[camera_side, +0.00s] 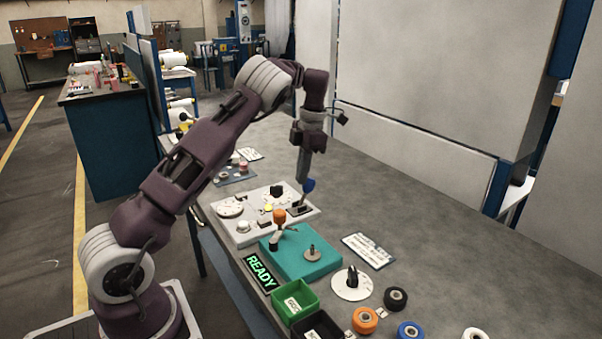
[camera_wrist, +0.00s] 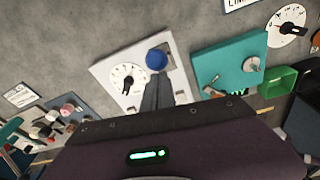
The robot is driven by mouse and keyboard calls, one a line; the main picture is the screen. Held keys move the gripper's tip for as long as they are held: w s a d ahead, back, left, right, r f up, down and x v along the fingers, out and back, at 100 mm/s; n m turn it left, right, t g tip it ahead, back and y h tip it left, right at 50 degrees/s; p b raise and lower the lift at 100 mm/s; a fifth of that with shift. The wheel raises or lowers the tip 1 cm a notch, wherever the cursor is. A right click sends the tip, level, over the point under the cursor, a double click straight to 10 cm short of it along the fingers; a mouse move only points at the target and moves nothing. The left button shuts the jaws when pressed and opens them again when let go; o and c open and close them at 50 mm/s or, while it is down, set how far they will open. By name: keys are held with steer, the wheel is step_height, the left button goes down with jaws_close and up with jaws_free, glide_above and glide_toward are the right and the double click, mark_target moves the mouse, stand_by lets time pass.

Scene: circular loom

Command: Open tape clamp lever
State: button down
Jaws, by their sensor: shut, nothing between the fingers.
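A white panel (camera_side: 250,234) on the bench carries a lever with a blue ball knob (camera_side: 308,185) that stands up from a dark slotted base (camera_side: 299,210). In the wrist view the blue knob (camera_wrist: 157,60) is at the fingertips. My gripper (camera_side: 302,180) is shut and empty, pointing down beside the blue knob; whether they touch I cannot tell. The fingers (camera_wrist: 157,80) hide part of the panel in the wrist view. A teal block (camera_side: 296,262) in front holds another lever with an orange knob (camera_side: 279,216), tilted up. No label shows which lever is the tape clamp's.
A green bin (camera_side: 296,297), a black bin (camera_side: 318,326), a READY sign (camera_side: 261,271) and a dial plate (camera_side: 351,285) stand nearby. Several tape rolls lie at the front right. A tall pale panel (camera_side: 440,70) stands behind.

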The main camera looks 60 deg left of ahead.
steer(key=shift+w+d+f+t, duration=0.15)
steer(key=shift+w+t, duration=0.05)
steer(key=shift+w, duration=0.35)
steer(key=shift+w+d+f+t, duration=0.1)
steer(key=shift+w+d+t, duration=0.1)
steer(key=shift+w, duration=0.35)
steer(key=r, duration=0.6)
steer(key=shift+s+a+r, duration=0.1)
steer(key=shift+s+r, duration=0.3)
steer(key=shift+s+r+g, duration=0.15)
steer(key=shift+r+g, duration=0.15)
steer(key=shift+r, duration=0.05)
